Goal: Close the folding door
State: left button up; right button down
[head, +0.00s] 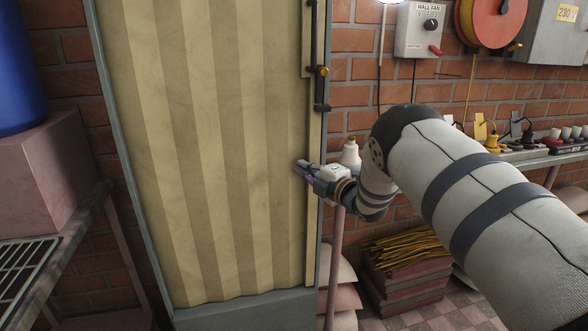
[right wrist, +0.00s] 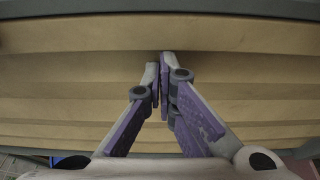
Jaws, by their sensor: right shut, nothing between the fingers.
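The folding door (head: 215,150) is a pleated beige panel that spans nearly the whole grey frame (head: 127,160) in the head view. Its right edge strip, with a dark handle bar (head: 318,50) and a brass knob, lies close to the right jamb. My right gripper (head: 302,169) is in front of the door's lower right part, near the edge strip. In the right wrist view its fingers (right wrist: 161,75) are together and empty, with the door's pleats (right wrist: 235,70) behind them. I cannot tell whether the fingertips touch the door. My left gripper is not in view.
A shelf with a pink box (head: 45,175) and a blue container (head: 20,70) stands at the left. A wall fan switch (head: 420,30) and a red reel (head: 490,22) hang at the right. Sacks (head: 340,285) and stacked bundles (head: 405,270) lie low beside the door.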

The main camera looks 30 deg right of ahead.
jog(key=shift+s+d+f, duration=0.1)
jog(key=shift+d, duration=0.15)
jog(key=s, duration=1.2)
jog(key=s+a+f+m+g+h+p, duration=0.1)
jog(key=s+a+f+m+g, duration=0.5)
jog(key=f, duration=0.5)
jog(key=s+a+f+m+g+h+p, duration=0.1)
jog(key=s+a+f+m+g, duration=0.25)
jog(key=s+f, duration=0.6)
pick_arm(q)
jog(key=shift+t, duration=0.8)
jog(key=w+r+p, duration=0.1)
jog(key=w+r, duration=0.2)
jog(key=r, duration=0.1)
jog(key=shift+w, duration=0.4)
pick_arm(e)
jog(key=s+a+f+m+g, duration=0.1)
jog(key=s+a+m+g, duration=0.2)
jog(key=s, duration=0.7)
jog(key=s+a+f+m+g+y, duration=0.1)
jog(key=s+a+f+m+g, duration=0.1)
jog(key=s, duration=0.9)
jog(key=s+a+f+m+g, duration=0.2)
jog(key=s+a+m+g, duration=0.2)
jog(key=s, duration=0.7)
jog(key=a+g, duration=0.2)
jog(key=a, duration=0.1)
